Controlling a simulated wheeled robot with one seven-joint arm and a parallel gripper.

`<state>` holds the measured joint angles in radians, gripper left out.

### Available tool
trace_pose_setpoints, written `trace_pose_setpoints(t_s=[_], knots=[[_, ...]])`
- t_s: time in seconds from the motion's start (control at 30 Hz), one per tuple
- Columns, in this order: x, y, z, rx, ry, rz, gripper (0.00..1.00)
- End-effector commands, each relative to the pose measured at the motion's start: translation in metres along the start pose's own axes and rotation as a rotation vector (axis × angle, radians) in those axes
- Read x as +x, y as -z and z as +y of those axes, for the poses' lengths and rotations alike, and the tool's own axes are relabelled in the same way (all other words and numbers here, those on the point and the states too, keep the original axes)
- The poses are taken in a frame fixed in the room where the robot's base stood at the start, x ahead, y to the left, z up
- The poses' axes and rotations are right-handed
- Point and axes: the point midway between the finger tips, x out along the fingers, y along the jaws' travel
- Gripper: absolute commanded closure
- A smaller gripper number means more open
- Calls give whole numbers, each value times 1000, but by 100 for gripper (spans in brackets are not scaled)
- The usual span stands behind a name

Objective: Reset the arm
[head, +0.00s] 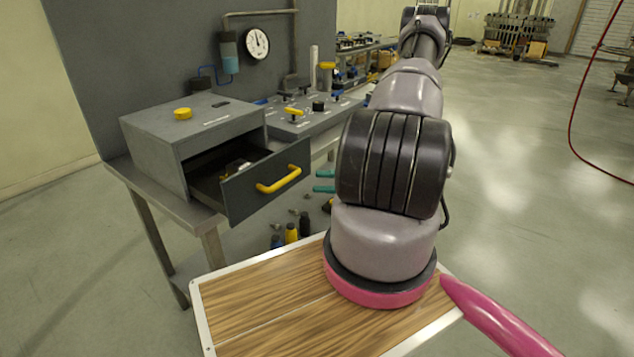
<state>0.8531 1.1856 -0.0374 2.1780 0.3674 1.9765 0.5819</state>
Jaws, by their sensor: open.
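My arm rises from its pink-ringed mount and stretches away from the camera, over the right side of the bench. The rest of the gripper is hidden behind my arm.
The drawer sticks out of a grey cabinet (150,151) with a yellow knob (183,113) on top. A control panel (311,119) and a gauge (256,44) are behind. Several bottles (291,234) stand below. A red hose (572,120) hangs at right; open floor (530,170) lies there.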

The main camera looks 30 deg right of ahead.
Motion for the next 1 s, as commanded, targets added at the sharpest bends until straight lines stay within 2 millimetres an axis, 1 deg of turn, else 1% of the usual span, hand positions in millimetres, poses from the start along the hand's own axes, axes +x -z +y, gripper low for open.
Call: trace_pose_setpoints(t_s=[0.4, 0.47, 0.53, 0.67, 0.8, 1.0], knots=[[1, 0, 0, -1, 1, 1, 51], [2, -1, 3, -13, 6, 13, 51], [5, -3, 10, -49, 20, 47, 51], [17, -7, 35, -198, 77, 185, 51], [36, -8, 71, -429, 149, 396, 51], [59, -5, 118, -768, 229, 699, 51]])
